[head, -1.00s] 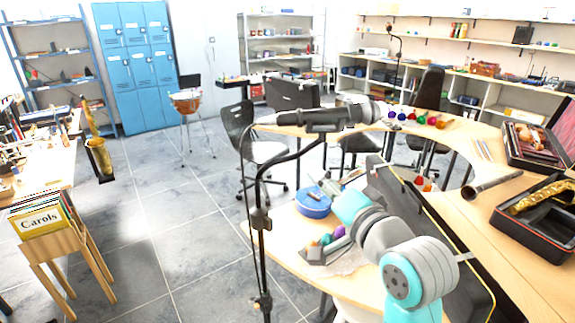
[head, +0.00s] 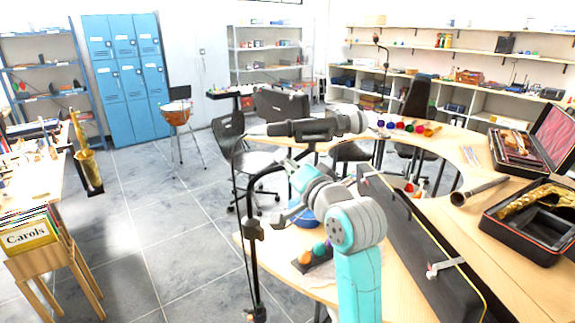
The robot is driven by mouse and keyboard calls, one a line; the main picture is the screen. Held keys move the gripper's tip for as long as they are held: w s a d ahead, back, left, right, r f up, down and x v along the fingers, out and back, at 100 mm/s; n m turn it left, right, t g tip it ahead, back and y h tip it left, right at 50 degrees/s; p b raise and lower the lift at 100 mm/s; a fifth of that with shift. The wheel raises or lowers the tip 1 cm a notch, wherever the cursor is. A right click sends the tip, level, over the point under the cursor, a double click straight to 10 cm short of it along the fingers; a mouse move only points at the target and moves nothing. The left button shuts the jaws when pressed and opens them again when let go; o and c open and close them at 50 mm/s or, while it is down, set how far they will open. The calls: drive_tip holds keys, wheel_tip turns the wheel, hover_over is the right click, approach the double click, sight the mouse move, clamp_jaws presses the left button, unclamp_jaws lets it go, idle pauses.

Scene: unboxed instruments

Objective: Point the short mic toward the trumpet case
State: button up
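A grey and black microphone (head: 305,128) is clamped on a black stand (head: 252,225) in front of me. It lies nearly level, with its thick head toward the right and its cable end toward the left. I take it for the short mic. An open black case (head: 490,232) with a gold brass instrument in it is on the table at the right; I cannot tell if it is the trumpet case. My gripper (head: 284,214) is below the mic and right of the stand pole, apparently touching neither. Its fingers are small and partly hidden, so their opening is unclear.
A second mic stand (head: 380,65) is at the back. A long black case (head: 415,245) lies on the curved table beside my arm. An open red-lined case (head: 553,140) and a dark horn (head: 480,190) are at the right.

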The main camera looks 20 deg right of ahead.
drive_tip(key=shift+w, duration=0.15)
clamp_jaws()
drive_tip(key=shift+w+y, duration=0.2)
drive_tip(key=shift+y, duration=0.2)
drive_tip(key=w+a+n+g+y, duration=0.4)
drive_tip(key=w+n+g+y, duration=0.5)
drive_tip(key=n+g+y, duration=0.5)
drive_tip(key=shift+w+a+n+g, duration=0.15)
drive_tip(key=shift+a+n+g, duration=0.2)
drive_tip(key=shift+g, duration=0.25)
idle(0.9)
drive_tip(key=shift+g+y, duration=0.3)
drive_tip(key=shift+g, duration=0.1)
